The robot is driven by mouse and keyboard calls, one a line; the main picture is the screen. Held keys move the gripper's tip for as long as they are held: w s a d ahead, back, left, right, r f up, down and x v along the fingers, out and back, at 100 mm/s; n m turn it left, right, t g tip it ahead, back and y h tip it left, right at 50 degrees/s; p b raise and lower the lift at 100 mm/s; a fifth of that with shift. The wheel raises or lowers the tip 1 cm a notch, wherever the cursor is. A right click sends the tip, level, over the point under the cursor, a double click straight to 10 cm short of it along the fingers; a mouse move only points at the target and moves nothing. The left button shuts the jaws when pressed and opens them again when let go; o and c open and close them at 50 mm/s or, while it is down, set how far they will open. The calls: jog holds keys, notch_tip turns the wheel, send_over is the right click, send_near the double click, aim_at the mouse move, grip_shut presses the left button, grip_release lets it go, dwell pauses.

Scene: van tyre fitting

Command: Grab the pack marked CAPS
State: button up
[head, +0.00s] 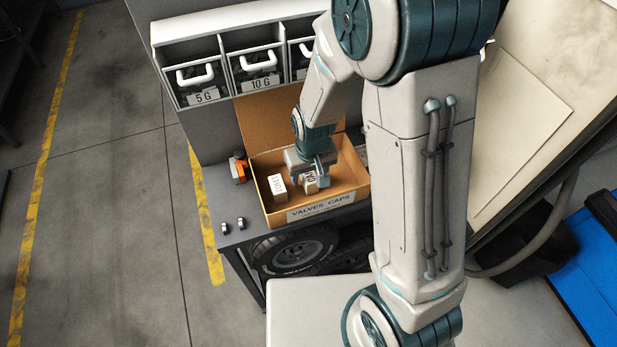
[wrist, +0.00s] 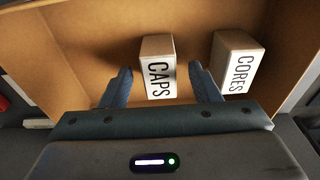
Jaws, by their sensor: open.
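The CAPS pack (wrist: 157,68) is a small brown box with a white label, standing in an open cardboard box (head: 335,203). My gripper (wrist: 161,88) is open, with one finger on each side of the CAPS pack in the wrist view. I cannot tell whether the fingers touch it. In the head view the CAPS pack (head: 310,184) is partly hidden by my gripper (head: 318,178). The CORES pack (wrist: 236,65), a similar box, stands to the right of it in the wrist view, and on the left in the head view (head: 278,187).
The cardboard box is marked VALVES CAPS and its walls surround the packs and my gripper. Labelled drawers (head: 252,68) stand behind it. An orange item (head: 238,169) and two small metal parts (head: 233,225) lie on the bench left of the box.

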jog(key=shift+w+f, duration=0.15)
jog(key=shift+f, duration=0.9)
jog(key=c, duration=1.1)
jog(key=shift+o, duration=0.2)
jog(key=shift+r, duration=0.15)
